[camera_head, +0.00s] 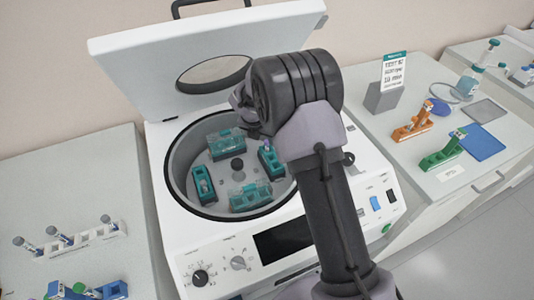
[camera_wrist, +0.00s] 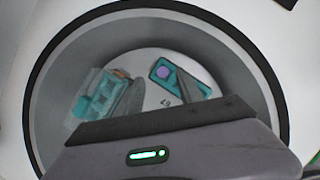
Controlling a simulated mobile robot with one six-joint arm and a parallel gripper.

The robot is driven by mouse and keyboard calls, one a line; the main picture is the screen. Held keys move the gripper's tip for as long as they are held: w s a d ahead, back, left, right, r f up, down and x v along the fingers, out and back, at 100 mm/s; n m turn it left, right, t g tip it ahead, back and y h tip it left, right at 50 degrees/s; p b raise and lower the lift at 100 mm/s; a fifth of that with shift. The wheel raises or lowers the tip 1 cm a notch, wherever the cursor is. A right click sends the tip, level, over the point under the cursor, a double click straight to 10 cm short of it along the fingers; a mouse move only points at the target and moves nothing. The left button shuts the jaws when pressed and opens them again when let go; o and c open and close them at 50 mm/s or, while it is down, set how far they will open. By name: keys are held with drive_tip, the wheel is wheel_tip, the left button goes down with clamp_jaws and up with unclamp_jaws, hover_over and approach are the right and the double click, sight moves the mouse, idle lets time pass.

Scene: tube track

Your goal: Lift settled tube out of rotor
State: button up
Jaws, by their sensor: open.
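The open centrifuge (camera_head: 180,150) holds a rotor with several teal buckets around a dark central hub (camera_head: 238,165). A tube with a purple cap (camera_head: 267,146) stands in the right-hand bucket (camera_head: 271,163). In the wrist view the round purple cap (camera_wrist: 162,72) shows in its teal bucket (camera_wrist: 180,76). My gripper (camera_wrist: 160,88) is open and empty, its two grey fingers pointing toward that bucket, with the cap between and just beyond the tips in the picture. I cannot tell the height gap.
The centrifuge lid (camera_head: 140,75) stands raised behind the bowl. Another teal bucket (camera_wrist: 97,97) is left of the fingers in the wrist view. A white rack with tubes (camera_head: 75,240) is on the left bench. Orange (camera_head: 412,128) and green (camera_head: 442,152) racks stand on the right bench.

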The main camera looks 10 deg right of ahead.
sight(266, 142)
drive_tip(key=b+x, duration=0.2)
drive_tip(key=x, duration=0.3)
drive_tip(key=shift+s+d+f, duration=0.1)
drive_tip(key=shift+d+f, duration=0.05)
drive_tip(key=shift+d, duration=0.1)
drive_tip(key=shift+r, duration=0.2)
drive_tip(key=shift+c, duration=0.8)
clamp_jaws()
wheel_tip(266, 142, up, 10)
drive_tip(key=p, duration=0.4)
